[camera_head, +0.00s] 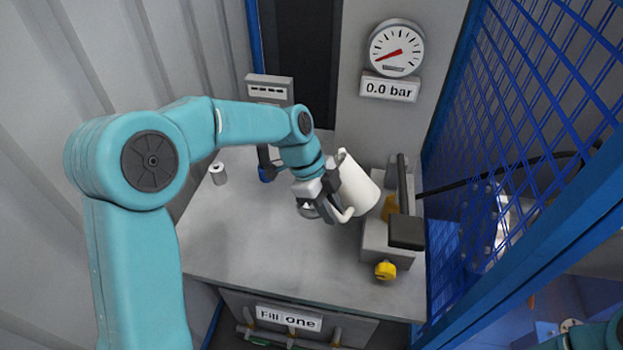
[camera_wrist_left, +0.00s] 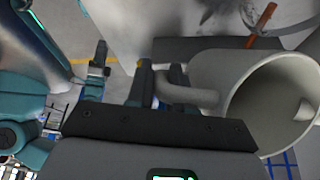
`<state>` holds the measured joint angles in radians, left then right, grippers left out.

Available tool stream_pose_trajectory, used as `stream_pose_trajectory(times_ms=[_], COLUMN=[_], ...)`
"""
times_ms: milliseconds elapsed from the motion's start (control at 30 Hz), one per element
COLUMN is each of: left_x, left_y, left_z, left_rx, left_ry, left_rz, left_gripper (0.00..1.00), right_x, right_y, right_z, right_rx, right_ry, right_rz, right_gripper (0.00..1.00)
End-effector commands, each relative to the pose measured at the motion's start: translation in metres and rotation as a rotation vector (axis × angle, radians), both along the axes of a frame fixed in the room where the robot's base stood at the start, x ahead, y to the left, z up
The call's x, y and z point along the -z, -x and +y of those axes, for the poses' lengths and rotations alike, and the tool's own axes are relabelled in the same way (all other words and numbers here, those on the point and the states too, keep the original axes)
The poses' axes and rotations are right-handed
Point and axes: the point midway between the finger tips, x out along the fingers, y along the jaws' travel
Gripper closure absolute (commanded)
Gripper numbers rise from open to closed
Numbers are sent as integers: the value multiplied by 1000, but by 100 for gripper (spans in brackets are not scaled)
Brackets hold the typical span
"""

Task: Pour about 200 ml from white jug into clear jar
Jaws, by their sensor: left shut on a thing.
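The white jug (camera_head: 357,186) is held above the grey bench in the head view, and it leans there. My left gripper (camera_head: 336,205) is at its handle side and shut on the handle. In the left wrist view, the jug (camera_wrist_left: 232,80) lies across the right side with its open mouth toward the camera. Its handle (camera_wrist_left: 190,95) runs to the dark fingers of my left gripper (camera_wrist_left: 160,85). I cannot make out the clear jar for sure. My gripper and the jug hide part of the bench. My right gripper is out of view.
The grey bench (camera_head: 240,250) is bare at its front left. A grey fixture with a yellow knob (camera_head: 385,270) stands right of the jug. A blue mesh fence (camera_head: 520,110) bounds the right. The gauge (camera_head: 396,48) sits above a "0.0 bar" sign.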

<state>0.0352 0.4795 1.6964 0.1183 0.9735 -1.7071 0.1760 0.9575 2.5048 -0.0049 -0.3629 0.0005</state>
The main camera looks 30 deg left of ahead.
Motion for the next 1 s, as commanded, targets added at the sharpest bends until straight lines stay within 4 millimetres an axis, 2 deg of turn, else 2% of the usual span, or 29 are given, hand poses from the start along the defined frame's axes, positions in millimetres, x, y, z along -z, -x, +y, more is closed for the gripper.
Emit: stream_pose_trajectory(times_ms=[767,1000], left_x=[-1,-7], left_y=[0,0], left_z=[0,-2], left_rx=[0,1], left_ry=[0,-81], left_rz=[-2,-2], left_gripper=[100,100], right_x=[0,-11], right_y=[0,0], right_z=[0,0], right_rx=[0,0], right_ry=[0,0], right_rz=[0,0], right_gripper=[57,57])
